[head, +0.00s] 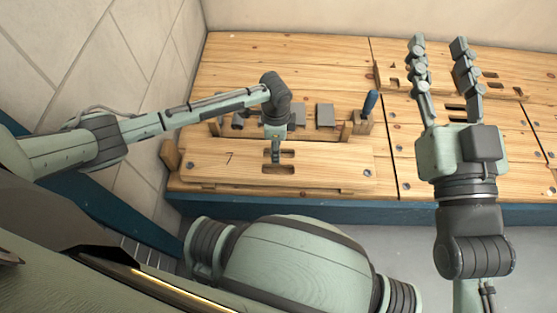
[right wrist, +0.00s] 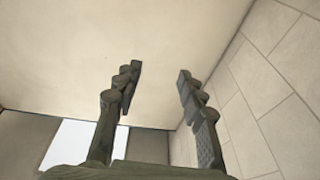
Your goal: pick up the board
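A long light wooden board (head: 215,172) marked "7" lies at the front left of the wooden bench, with two dark slots near its middle. My left gripper (head: 275,156) points down at these slots. Its narrow fingers appear at or just above them; whether they touch the board or enter a slot cannot be told. The fingers overlap from this side, so their gap is hidden. My right gripper (head: 444,70) is raised at the right, fingers spread and empty. It also shows spread in the right wrist view (right wrist: 157,88), against wall and ceiling.
Behind the board stand several grey blocks (head: 325,115) and a blue-handled tool (head: 370,103) in a wooden block. Another slotted board (head: 510,88) lies at the back right of the bench (head: 300,60). A tiled wall (head: 150,60) bounds the left side.

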